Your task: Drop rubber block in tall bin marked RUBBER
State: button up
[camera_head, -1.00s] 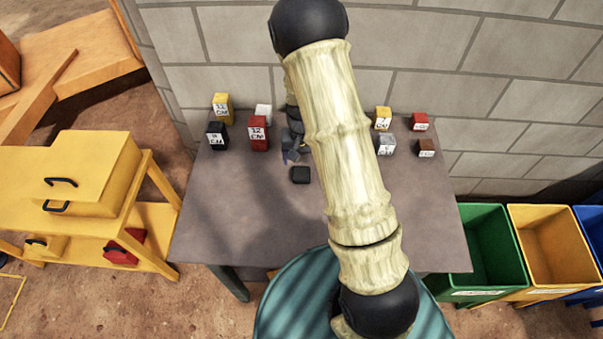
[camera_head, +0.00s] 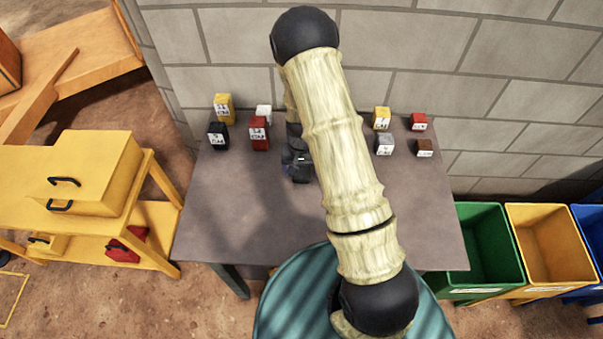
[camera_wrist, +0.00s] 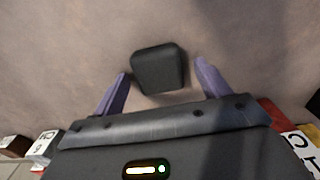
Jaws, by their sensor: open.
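A black block with rounded edges, which looks like the rubber block (camera_wrist: 158,65), lies on the grey table (camera_head: 240,215). In the wrist view it sits between and slightly beyond the two purple fingers of my gripper (camera_wrist: 160,82). The fingers are open, with a gap on both sides of the block. In the head view my gripper (camera_head: 297,163) is low over the table and mostly covers the block. Tall bins stand at the right: green (camera_head: 488,290), yellow (camera_head: 560,285) and blue (camera_head: 593,292). Their labels are too small to read, so I cannot tell which says RUBBER.
Labelled cubes stand along the back of the table, including a black cube (camera_head: 218,136), a red block (camera_head: 259,133), a grey cube (camera_head: 385,144) and a brown cube (camera_head: 424,148). A brick wall is behind. A yellow cart (camera_head: 95,185) stands left. The table's front left is clear.

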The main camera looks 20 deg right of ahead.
aim_at(301, 171)
jog(key=shift+c, duration=0.2)
jog(key=c, duration=1.1)
jog(key=shift+r, duration=0.15)
jog(key=shift+c, duration=0.2)
notch_tip(301, 171, up, 10)
jog(key=b, duration=0.1)
jog(key=shift+b, duration=0.3)
